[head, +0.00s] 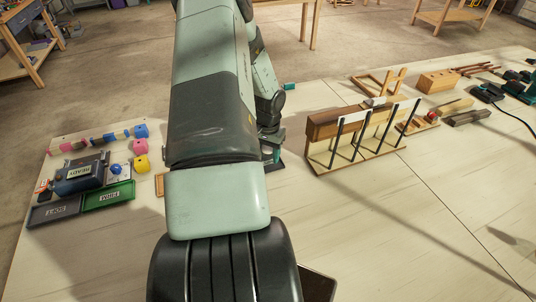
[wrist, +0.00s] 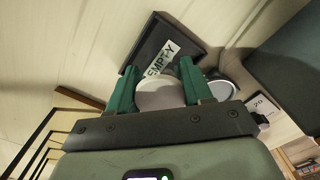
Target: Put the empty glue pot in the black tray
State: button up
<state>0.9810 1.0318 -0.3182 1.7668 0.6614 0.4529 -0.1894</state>
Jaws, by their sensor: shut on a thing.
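In the wrist view, my gripper (wrist: 158,68) has its two green fingers around a pale grey, round-topped pot (wrist: 160,97), shut on it. Whether it is empty cannot be seen. The black tray (wrist: 157,34) lies just beyond the fingertips, with a white label reading EMPTY (wrist: 160,59). The held pot overlaps the tray's near side in the picture; its height above the table cannot be told. In the head view, my arm hides most of this area; only part of my gripper (head: 273,150) shows, and the pot is hidden.
Another pale round thing (wrist: 224,86) stands right of the fingers in the wrist view, close to them, near a number card (wrist: 263,108). A wooden lath rack (head: 355,140) stands to the right in the head view. Grey (head: 55,210) and green (head: 108,195) trays lie left.

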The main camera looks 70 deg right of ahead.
jog(key=shift+f, duration=0.35)
jog(key=shift+f, duration=0.2)
jog(key=o, duration=1)
jog(key=shift+o, duration=0.2)
notch_tip(320, 180, up, 12)
jog(key=shift+r, duration=0.2)
